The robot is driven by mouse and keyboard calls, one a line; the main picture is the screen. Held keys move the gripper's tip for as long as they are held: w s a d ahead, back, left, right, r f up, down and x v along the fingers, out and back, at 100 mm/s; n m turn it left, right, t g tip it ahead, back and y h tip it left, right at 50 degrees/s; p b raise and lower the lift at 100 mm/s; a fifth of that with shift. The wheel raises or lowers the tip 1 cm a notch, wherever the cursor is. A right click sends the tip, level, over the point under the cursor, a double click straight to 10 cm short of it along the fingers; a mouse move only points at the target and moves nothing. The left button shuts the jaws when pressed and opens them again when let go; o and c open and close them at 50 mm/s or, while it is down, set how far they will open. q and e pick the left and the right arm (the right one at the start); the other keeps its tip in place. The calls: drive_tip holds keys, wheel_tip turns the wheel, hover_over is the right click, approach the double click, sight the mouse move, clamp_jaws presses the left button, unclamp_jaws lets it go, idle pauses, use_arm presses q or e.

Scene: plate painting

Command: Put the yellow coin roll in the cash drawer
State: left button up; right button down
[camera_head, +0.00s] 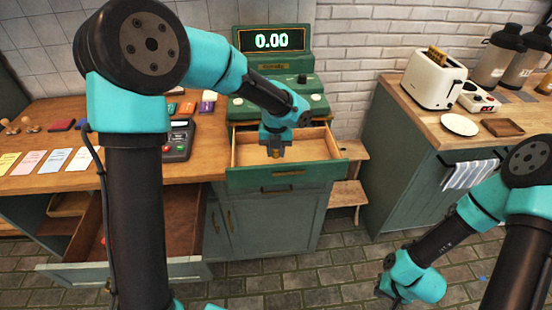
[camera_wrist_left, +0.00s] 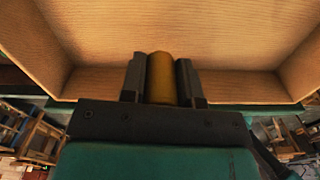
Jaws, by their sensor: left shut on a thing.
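The yellow coin roll (camera_wrist_left: 161,78) is upright in the left wrist view, between the two dark fingers of my left gripper (camera_wrist_left: 161,80). My left gripper (camera_head: 275,152) is shut on it. In the head view the gripper points down over the open cash drawer (camera_head: 315,148); the roll is mostly hidden there. The drawer has a green front and a bare wooden inside, which also fills the left wrist view (camera_wrist_left: 235,85). I cannot tell whether the roll touches the drawer floor. My right gripper (camera_head: 388,290) hangs low at the bottom right, away from the drawer; its jaws are unclear.
The green register (camera_head: 270,65) with a 0.00 display stands behind the drawer. A card terminal (camera_head: 178,140) and colored cards (camera_head: 55,159) lie on the left counter. A lower wooden drawer (camera_head: 185,225) is open. A toaster (camera_head: 433,78) and plate (camera_head: 459,125) stand on the right counter.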

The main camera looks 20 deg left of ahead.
use_arm(q)
drive_tip(key=shift+f, duration=1.85)
drive_tip(key=shift+f, duration=0.15)
drive_tip(key=o, duration=1)
wheel_tip(320, 180, up, 12)
drive_tip(key=shift+r, duration=0.15)
